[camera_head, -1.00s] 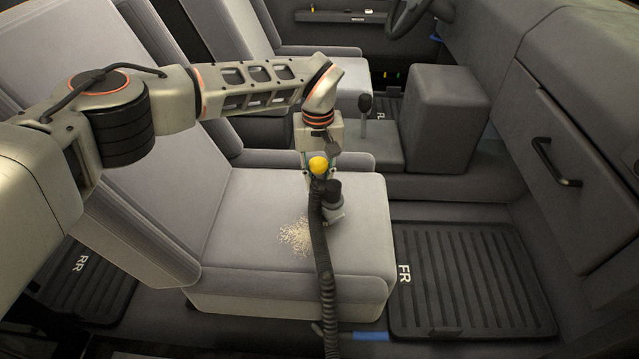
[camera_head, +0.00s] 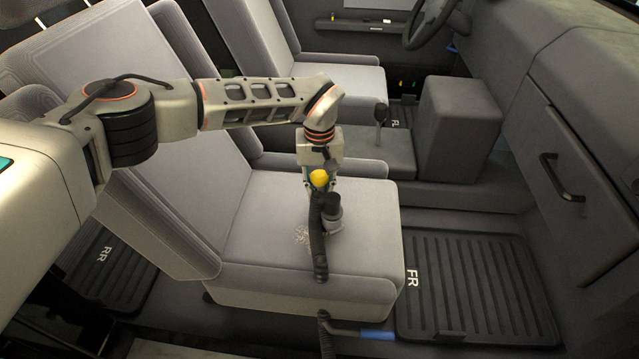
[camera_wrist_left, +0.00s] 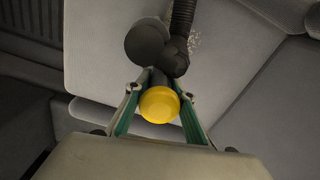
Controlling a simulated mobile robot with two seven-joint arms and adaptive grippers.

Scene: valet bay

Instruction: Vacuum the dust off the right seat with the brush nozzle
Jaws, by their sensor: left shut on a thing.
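The right seat (camera_head: 365,215) is the nearer grey seat in the head view. A small patch of pale dust (camera_head: 301,236) lies on its cushion, just left of the nozzle. My left gripper (camera_head: 322,184) is shut on the yellow-ended handle of the brush nozzle (camera_head: 333,214). The dark nozzle head is down at the cushion; whether it touches is hard to tell. In the left wrist view the nozzle (camera_wrist_left: 146,45) covers part of the cushion, and dust (camera_wrist_left: 194,42) shows beside the hose. My right gripper is out of view.
The seat's backrest (camera_head: 150,120) rises at the left. A gear lever (camera_head: 380,118) and grey console box (camera_head: 458,130) stand beyond the seat. The FR floor mat (camera_head: 470,290) lies to the right, and a blue-ended lever (camera_head: 377,335) sits below the seat front.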

